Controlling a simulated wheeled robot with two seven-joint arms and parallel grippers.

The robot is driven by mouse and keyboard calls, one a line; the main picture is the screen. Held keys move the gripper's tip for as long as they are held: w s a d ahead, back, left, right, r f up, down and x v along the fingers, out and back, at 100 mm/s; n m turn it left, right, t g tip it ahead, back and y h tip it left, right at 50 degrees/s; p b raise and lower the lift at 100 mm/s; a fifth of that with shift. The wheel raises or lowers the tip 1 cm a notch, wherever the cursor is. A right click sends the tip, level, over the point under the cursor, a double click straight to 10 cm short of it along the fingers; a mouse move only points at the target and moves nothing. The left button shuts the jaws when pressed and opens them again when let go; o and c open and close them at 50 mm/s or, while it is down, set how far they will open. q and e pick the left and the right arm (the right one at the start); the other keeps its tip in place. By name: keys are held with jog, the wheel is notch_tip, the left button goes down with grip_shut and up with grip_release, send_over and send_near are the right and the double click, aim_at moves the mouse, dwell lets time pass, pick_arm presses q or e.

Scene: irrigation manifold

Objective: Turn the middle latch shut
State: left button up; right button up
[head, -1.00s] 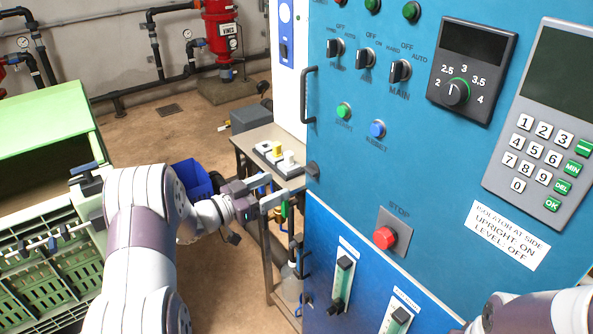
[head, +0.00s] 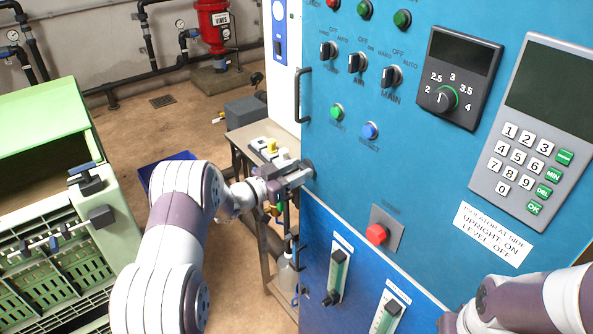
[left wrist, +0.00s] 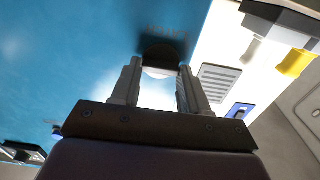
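The middle latch (head: 309,166) is a dark round knob on the left edge of the blue cabinet front, partly hidden by my left gripper. My left gripper (head: 304,175) is at the latch in the head view. In the left wrist view the latch (left wrist: 162,50) is a dark round shape just beyond the two fingertips, roughly centred between them. The fingers of the left gripper (left wrist: 158,72) stand apart with a clear gap. Contact with the latch cannot be told. The latch's angle is not clear. My right arm shows at the lower right; its gripper is not visible.
The blue cabinet (head: 400,170) carries a bar handle (head: 298,95) above the latch and a red stop button (head: 376,234) to the right. A metal bench (head: 240,150) with switch blocks stands left of it. A green crate rack (head: 60,200) is at the left.

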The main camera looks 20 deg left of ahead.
pick_arm(q)
jog(key=shift+f+m+b, duration=0.15)
jog(key=shift+m+b, duration=0.25)
jog(key=shift+b, duration=0.45)
jog(key=shift+s+d+m+b, duration=0.1)
jog(key=shift+m+b, duration=4.2)
jog(key=shift+b, duration=1.7)
jog(key=shift+s+d+m+b, duration=0.1)
jog(key=shift+m+b, duration=4.2)
jog(key=shift+b, duration=1.7)
jog(key=o, duration=1.1)
jog(key=shift+c, duration=0.2)
